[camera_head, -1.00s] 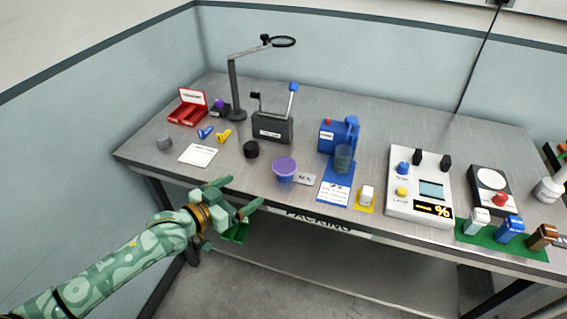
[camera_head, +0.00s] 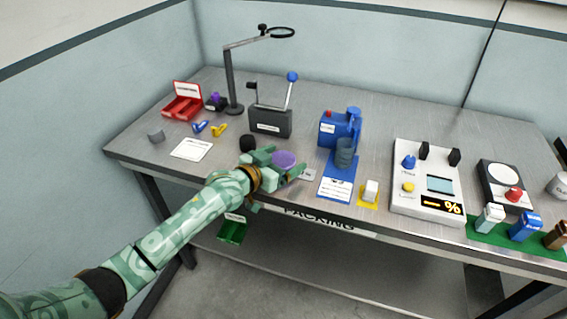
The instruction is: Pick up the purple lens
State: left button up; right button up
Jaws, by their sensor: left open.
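The purple lens (camera_head: 284,159) is a wide round disc near the table's front edge, left of the blue mat. My left gripper (camera_head: 286,162) is open at it, with one finger on its far side and one on its near right side. The fingers and palm hide the lens's lower part, and I cannot tell whether they touch it. My right gripper is not in view.
A black round piece (camera_head: 248,143) stands just left of my gripper, with a dark lever box (camera_head: 270,122) behind. A smaller purple-topped piece (camera_head: 215,97) sits near the red box (camera_head: 182,108).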

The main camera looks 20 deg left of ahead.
pick_arm(q)
jog(key=shift+w, duration=0.1)
jog(key=shift+r, duration=0.1)
jog(key=shift+c, duration=0.2)
jog(key=c, duration=1)
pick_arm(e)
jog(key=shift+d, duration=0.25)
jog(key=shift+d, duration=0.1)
